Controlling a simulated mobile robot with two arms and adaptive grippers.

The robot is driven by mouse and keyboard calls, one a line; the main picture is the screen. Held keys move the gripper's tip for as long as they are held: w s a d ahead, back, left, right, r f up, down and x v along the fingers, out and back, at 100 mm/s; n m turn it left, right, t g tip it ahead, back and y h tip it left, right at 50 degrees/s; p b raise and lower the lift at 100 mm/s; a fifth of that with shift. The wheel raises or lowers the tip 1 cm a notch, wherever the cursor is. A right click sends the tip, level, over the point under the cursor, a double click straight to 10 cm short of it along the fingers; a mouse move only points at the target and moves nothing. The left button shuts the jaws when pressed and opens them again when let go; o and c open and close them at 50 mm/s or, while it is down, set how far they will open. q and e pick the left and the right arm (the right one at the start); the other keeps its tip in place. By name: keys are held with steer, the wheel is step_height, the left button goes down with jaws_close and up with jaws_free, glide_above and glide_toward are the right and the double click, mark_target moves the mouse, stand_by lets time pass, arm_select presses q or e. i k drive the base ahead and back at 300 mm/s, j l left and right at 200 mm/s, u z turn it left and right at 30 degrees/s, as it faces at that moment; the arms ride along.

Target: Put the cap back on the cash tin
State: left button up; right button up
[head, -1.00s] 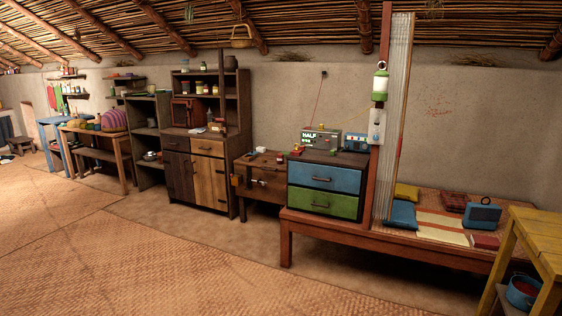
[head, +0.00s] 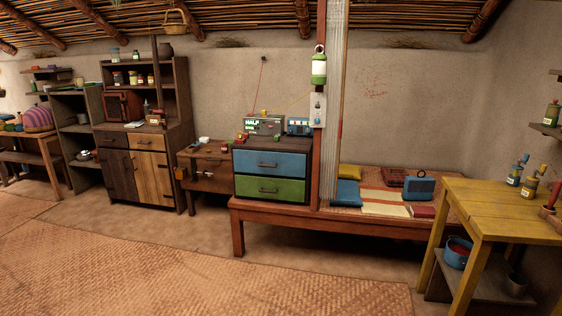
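I cannot make out the cash tin or its cap for certain; objects across the room are too small to tell. Small objects stand on the blue-and-green drawer chest (head: 304,174), among them a grey-green box marked HALF (head: 264,126) and a blue radio-like box (head: 298,126). Small items also lie on the low wooden bench (head: 205,158) left of the chest. Several small bottles (head: 529,188) stand on the yellow table (head: 480,198) at the right. Neither of my grippers is in view.
A low wooden platform (head: 275,213) carries the chest and a mat with cushions. A post (head: 317,180) with a green lantern (head: 319,68) rises beside the chest. A dark cupboard (head: 117,173) stands left. The woven floor (head: 200,260) in front is clear.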

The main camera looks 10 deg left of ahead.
mark_target(224, 145)
steer(key=i+j+u, duration=0.1)
steer(key=i+j, duration=0.95)
steer(key=i+j+u, duration=0.15)
steer(key=i+j, duration=0.4)
steer(key=i+j+u, duration=0.1)
steer(key=i+j, duration=0.95)
steer(key=i, duration=0.15)
steer(key=i+j+u, duration=0.15)
steer(key=i+j, duration=0.3)
steer(key=i, duration=0.15)
steer(key=i+j+z, duration=0.35)
steer(key=i+j, duration=0.15)
steer(key=i, duration=0.25)
steer(key=i+j+z, duration=0.35)
steer(key=i+j, duration=0.3)
steer(key=i+j+z, duration=0.35)
steer(key=i+j, duration=0.2)
steer(key=j, duration=0.35)
